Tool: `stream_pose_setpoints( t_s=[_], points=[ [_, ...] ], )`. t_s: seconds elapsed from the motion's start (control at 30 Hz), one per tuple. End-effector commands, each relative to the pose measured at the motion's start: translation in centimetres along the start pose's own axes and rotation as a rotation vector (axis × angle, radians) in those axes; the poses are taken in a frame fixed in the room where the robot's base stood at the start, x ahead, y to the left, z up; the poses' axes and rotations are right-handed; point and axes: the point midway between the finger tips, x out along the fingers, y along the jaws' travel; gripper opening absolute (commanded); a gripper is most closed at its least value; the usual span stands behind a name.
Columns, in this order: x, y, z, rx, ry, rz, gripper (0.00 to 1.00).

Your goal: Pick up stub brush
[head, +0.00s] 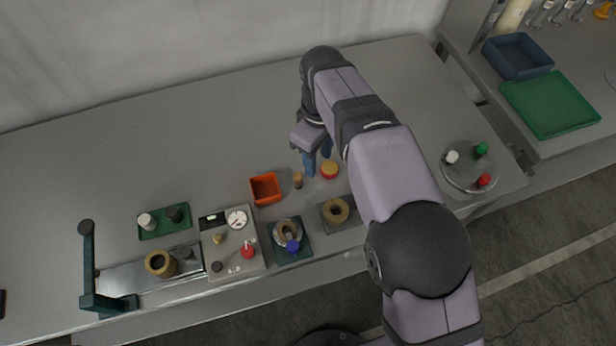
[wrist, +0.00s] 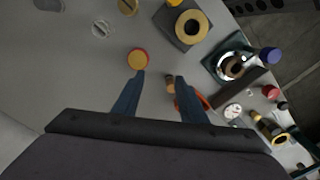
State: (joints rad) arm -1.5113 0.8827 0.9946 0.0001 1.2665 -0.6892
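A small brown upright piece with a tan top (head: 298,180), which looks like the stub brush, stands on the grey bench just right of the orange-red bin. In the wrist view it shows small (wrist: 170,83), between the fingertips and close beside the right finger, which may hide part of it. My gripper (head: 318,162) points down, with its two blue fingers apart and nothing held. In the wrist view the gripper (wrist: 160,77) is also open. Whether the fingers touch the piece is unclear.
A red and yellow round piece (head: 330,170) sits close by the fingers. The orange-red bin (head: 265,189) stands left of the brown piece. A ring on a grey plate (head: 338,212) lies in front. The bench behind is clear.

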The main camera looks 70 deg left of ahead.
Motion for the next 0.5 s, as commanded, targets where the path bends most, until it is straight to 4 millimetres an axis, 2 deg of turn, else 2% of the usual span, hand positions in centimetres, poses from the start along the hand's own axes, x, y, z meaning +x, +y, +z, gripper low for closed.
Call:
stream_pose_setpoints(
  t_s=[0.03, 0.17, 0.37, 0.5],
  points=[
    [0.1, -1.1, -1.5, -0.047, 0.0, 0.001, 0.38],
    [0.3, -2.7, -3.3, -0.109, 0.0, 0.001, 0.38],
    [0.6, -3.1, -3.7, -0.124, 0.0, 0.0, 0.38],
    [1.4, -3.1, -3.6, -0.123, -0.001, -0.001, 0.38]
  ],
)
